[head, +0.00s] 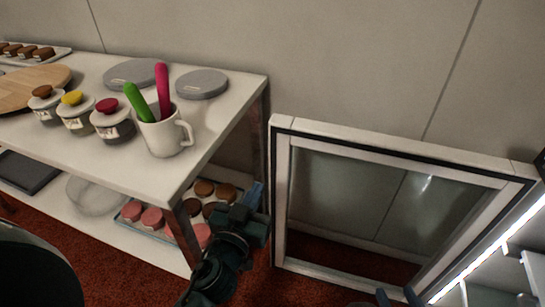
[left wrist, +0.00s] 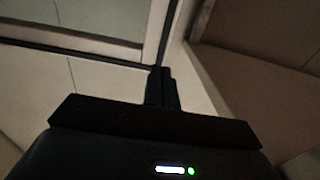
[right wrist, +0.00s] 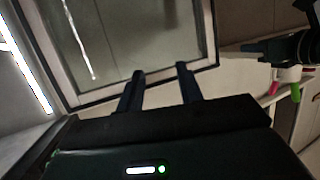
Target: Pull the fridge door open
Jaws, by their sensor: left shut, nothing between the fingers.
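The fridge door (head: 400,150), a glass pane in a pale frame with a dark seal, stands swung open, well away from the lit fridge (head: 500,275) at the right. My left gripper (head: 257,190) is shut and empty, just left of the door's free edge; a small gap shows between them. In the left wrist view its fingers (left wrist: 160,75) are together near the door frame (left wrist: 100,52). My right gripper (head: 398,295) is open at the bottom edge, near the door's lower frame. In the right wrist view its parted fingers (right wrist: 160,75) overlap the door frame (right wrist: 100,92); I cannot tell if they touch.
A white shelf table (head: 225,100) stands left of the door, close to my left gripper. It bears a mug (head: 166,138) with green and pink tools, lidded jars, turntables (head: 202,84) and a lower tray of cakes (head: 150,219). A wall is behind.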

